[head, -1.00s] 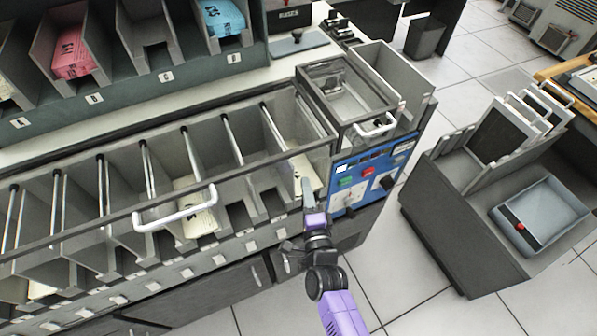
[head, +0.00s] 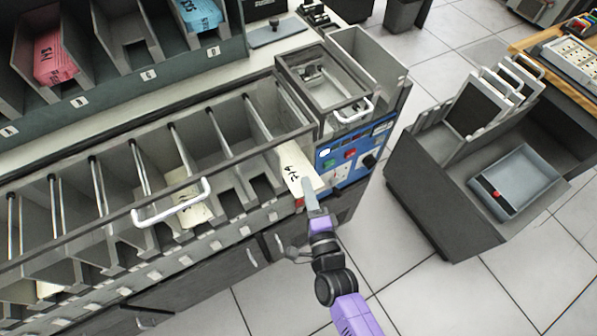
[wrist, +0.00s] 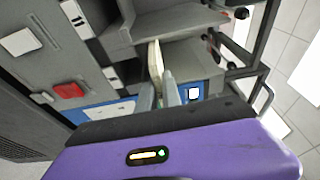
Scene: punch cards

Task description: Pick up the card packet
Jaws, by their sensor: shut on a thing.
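The card packet (head: 297,170) is a cream stack with dark handwriting on its face. In the head view it is at the right end of the row of sorter pockets, tilted, its near end sticking out over the front edge. My gripper (head: 309,194) is shut on the near end of the packet. In the wrist view the packet (wrist: 154,62) shows edge-on as a thin cream strip between my gripper's fingers (wrist: 158,92). The packet's far end reaches toward the pocket, and I cannot tell if it touches the pocket walls.
A blue control panel (head: 352,155) with buttons is just right of the packet. Another cream packet (head: 190,208) lies in a pocket to the left, behind a white handle (head: 172,215). A grey cart (head: 440,205) with a blue-grey tray (head: 515,182) stands at the right, across open floor.

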